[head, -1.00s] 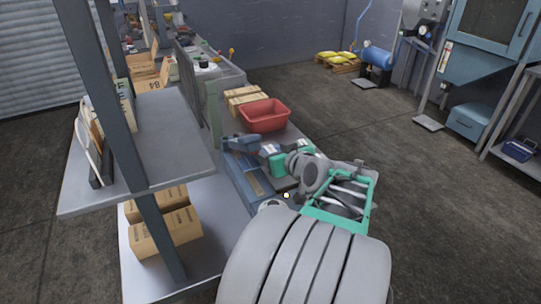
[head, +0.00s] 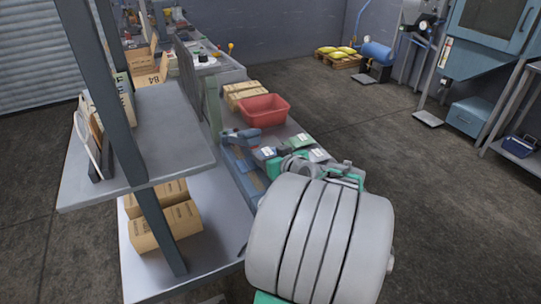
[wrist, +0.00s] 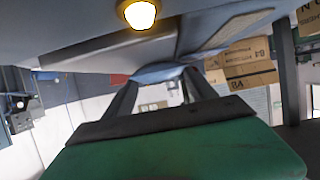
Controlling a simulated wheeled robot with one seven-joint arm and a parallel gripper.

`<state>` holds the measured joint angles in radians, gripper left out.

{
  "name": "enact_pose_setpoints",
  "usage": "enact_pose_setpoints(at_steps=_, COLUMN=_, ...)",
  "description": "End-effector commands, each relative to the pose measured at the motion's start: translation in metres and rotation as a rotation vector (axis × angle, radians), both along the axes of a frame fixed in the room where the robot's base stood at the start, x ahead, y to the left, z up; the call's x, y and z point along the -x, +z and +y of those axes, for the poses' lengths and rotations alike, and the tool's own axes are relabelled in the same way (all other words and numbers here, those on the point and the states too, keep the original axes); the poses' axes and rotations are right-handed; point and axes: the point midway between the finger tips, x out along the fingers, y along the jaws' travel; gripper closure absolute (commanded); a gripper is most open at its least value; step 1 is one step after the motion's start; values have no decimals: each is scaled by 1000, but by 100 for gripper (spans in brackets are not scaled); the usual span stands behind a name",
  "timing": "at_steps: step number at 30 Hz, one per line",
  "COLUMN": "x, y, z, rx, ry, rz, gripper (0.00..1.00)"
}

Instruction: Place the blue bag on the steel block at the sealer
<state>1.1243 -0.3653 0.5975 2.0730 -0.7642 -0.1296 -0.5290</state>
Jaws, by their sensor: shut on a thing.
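In the wrist view my gripper (wrist: 160,86) has its two dark fingers closed in on a blue piece (wrist: 155,71), which looks like the blue bag. Only a small part of it shows between the fingertips. In the head view my arm's grey links hide the gripper and the bag. The blue-grey sealer (head: 240,138) stands on the bench beside the red bin. I cannot make out the steel block clearly in either view.
Several small labelled packets (head: 268,153) lie on the bench near the sealer. A grey shelf rack (head: 165,145) with an upright post is close on the left.

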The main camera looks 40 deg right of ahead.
Motion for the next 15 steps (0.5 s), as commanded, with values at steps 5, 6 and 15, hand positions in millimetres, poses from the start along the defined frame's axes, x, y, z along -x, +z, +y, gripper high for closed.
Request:
enact_pose_setpoints(at_steps=5, x=0, y=-1, z=0, rx=0, ry=0, rz=0, gripper=26)
enact_pose_setpoints(at_steps=6, x=0, y=-1, z=0, rx=0, ry=0, rz=0, gripper=23)
enact_pose_setpoints(at_steps=15, x=0, y=-1, z=0, rx=0, ry=0, rz=0, gripper=13)
